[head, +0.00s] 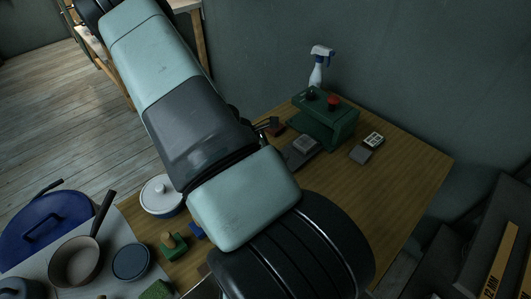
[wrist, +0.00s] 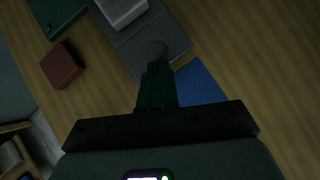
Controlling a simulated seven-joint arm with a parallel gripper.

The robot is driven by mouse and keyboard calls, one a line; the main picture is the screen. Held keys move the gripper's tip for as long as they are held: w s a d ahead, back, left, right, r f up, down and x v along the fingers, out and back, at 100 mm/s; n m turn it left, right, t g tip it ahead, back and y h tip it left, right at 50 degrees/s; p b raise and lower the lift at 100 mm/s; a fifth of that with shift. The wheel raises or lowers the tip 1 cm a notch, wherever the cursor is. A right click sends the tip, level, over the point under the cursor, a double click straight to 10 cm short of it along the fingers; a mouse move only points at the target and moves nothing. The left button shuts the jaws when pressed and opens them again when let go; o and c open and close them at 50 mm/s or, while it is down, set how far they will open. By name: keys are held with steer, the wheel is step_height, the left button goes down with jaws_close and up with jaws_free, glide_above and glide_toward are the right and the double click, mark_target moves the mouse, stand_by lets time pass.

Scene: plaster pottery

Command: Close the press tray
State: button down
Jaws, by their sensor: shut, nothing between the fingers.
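The green press (head: 322,120) stands on the wooden table, with a red button and a dark knob on top. Its grey tray (head: 292,158) sticks out from the front, with a lighter grey block (head: 305,145) on it. The head view does not show the fingertips clearly, as my arm covers that area.
A red-brown block (wrist: 62,65) lies left of the tray, and a blue flat thing (wrist: 201,86) lies right of my fingers. A spray bottle (head: 317,68) stands behind the press. A small labelled box (head: 373,140) is to its right.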

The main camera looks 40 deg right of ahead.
mark_target(307, 138)
steer(key=shift+d, duration=0.1)
steer(key=d, duration=1.2)
steer(key=shift+d, duration=0.4)
steer(key=shift+s+d, duration=0.1)
steer(key=shift+w+a+r, duration=0.1)
steer(key=shift+w+a, duration=0.1)
steer(key=shift+a, duration=0.15)
steer(key=a, duration=0.1)
steer(key=w+a+r, duration=0.1)
steer(key=w+a, duration=0.1)
steer(key=a, duration=0.1)
steer(key=shift+w+r, duration=0.15)
steer(key=shift+r, duration=0.2)
steer(key=v, duration=0.8)
steer(key=shift+a, duration=0.2)
steer(key=shift+r, duration=0.15)
